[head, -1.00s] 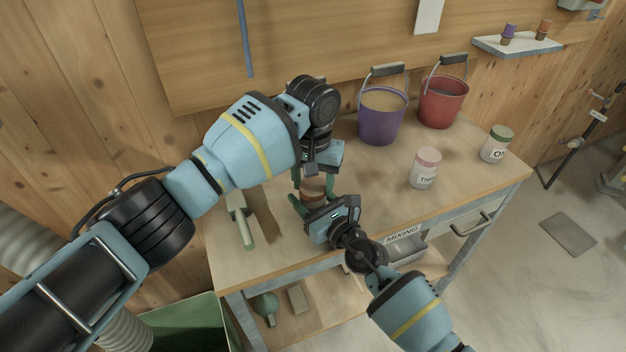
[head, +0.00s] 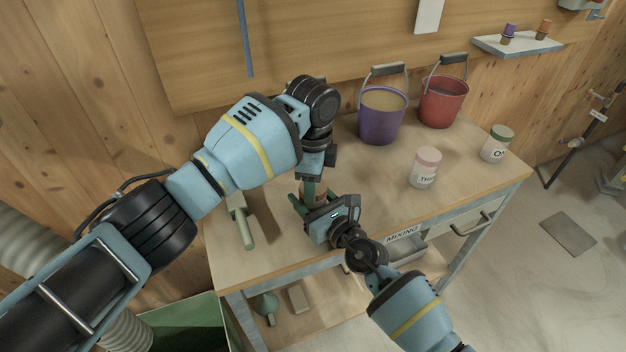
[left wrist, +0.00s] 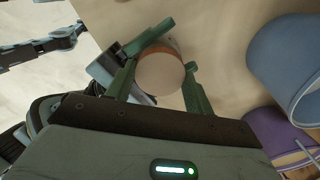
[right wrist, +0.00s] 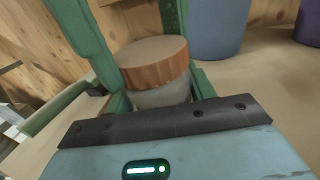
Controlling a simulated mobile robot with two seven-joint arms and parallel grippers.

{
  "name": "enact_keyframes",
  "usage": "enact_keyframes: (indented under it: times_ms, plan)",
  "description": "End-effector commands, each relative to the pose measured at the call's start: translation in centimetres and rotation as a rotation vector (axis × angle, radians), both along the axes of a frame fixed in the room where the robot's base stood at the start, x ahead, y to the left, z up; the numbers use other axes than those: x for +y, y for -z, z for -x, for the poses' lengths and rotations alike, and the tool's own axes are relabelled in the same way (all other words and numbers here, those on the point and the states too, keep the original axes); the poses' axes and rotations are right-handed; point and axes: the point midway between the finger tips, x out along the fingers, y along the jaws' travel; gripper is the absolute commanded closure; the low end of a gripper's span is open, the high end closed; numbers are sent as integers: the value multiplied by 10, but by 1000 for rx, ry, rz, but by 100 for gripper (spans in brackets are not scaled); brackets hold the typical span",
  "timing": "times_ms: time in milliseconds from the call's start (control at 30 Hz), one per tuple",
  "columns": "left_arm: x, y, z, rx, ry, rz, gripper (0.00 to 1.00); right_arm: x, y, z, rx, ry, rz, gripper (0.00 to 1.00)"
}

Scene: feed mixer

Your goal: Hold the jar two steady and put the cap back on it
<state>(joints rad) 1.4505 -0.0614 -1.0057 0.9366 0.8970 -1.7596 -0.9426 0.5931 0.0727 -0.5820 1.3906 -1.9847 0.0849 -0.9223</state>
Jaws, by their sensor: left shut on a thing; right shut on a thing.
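Jar two (right wrist: 163,96) is pale and stands upright on the bench between my grippers, mostly hidden in the head view. Its orange-brown cap (right wrist: 155,66) sits over the mouth and looks level; I cannot tell whether it is threaded tight. The cap's pale top (left wrist: 160,74) shows in the left wrist view. My left gripper (left wrist: 160,82) comes from above, its green fingers shut on the cap's two sides. My right gripper (right wrist: 160,98) comes from the front, low down, shut on the jar body under the cap.
A purple bucket (head: 381,122) and a red bucket (head: 441,108) stand at the back. A pink-capped jar (head: 425,168) and a green-capped jar (head: 496,144) stand to the right. A green-handled tool (head: 243,225) lies left of my grippers. The bench front (head: 270,258) is clear.

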Motion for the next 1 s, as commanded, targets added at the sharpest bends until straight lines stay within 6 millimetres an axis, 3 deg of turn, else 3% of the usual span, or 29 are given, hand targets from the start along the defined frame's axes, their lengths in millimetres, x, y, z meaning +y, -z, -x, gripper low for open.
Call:
enact_keyframes:
  times_ms: [67, 100, 267, 667, 1000]
  plan:
    - [0, 0, 0, 1, -2, 0, 75, 0, 0, 0, 0, 1, 0, 100]
    - [0, 0, 0, 1, -2, 0, 44, 0, 0, 0, 0, 1, 0, 100]
    - [0, 0, 0, 0, -4, 0, 23, 0, 0, 0, 0, 1, 0, 100]
    - [0, -8, 0, -2, -5, 1, 22, 0, 0, 0, 0, 1, 0, 100]
    - [-1, -69, 0, -3, -3, 1, 22, 0, 0, 0, -1, 0, 1, 100]
